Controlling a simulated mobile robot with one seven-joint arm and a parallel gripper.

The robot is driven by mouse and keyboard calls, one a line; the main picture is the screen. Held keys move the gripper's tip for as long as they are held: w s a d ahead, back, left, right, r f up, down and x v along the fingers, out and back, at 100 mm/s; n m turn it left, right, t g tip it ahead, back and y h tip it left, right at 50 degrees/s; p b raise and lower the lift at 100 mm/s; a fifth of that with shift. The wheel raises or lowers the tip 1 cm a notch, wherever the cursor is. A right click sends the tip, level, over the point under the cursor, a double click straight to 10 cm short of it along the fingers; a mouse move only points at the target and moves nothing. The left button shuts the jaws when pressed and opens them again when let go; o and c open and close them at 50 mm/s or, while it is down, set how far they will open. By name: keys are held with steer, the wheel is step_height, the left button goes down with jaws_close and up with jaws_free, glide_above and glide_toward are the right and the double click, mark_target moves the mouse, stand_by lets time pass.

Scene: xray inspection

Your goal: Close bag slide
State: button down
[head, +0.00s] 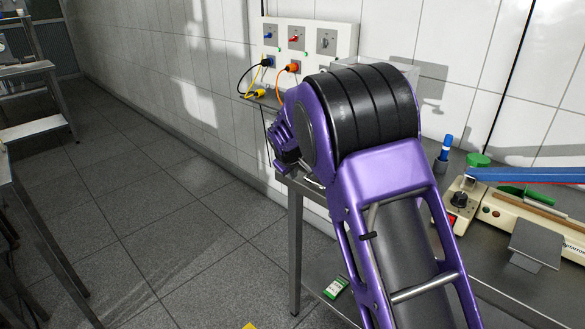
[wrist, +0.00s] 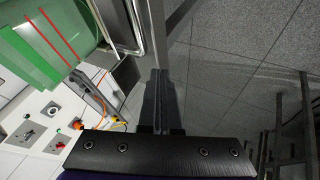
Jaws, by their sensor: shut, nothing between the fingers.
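My gripper (wrist: 160,82) shows in the wrist view as two dark fingers lying together, shut and empty. In the head view my purple arm fills the middle and the gripper does not show. A green, partly see-through object with red lines (wrist: 45,38) is at the upper left of the wrist view, apart from the fingers. I cannot tell whether it is the bag, and no slide can be made out. A cream bench machine (head: 500,215) with a blue bar (head: 530,174) stands on the grey bench at the right of the head view.
A wall panel (head: 310,38) with switches and plugged cables is behind my arm. A blue-capped marker (head: 446,147) and a green round lid (head: 478,160) stand at the bench's back. A green-and-white item (head: 337,287) lies below bench level.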

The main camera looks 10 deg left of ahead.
steer(key=w+d, duration=0.1)
steer(key=w, duration=0.1)
steer(key=w+d+f, duration=0.1)
steer(key=w, duration=0.1)
steer(key=shift+d, duration=0.2)
steer(key=shift+w+d, duration=0.1)
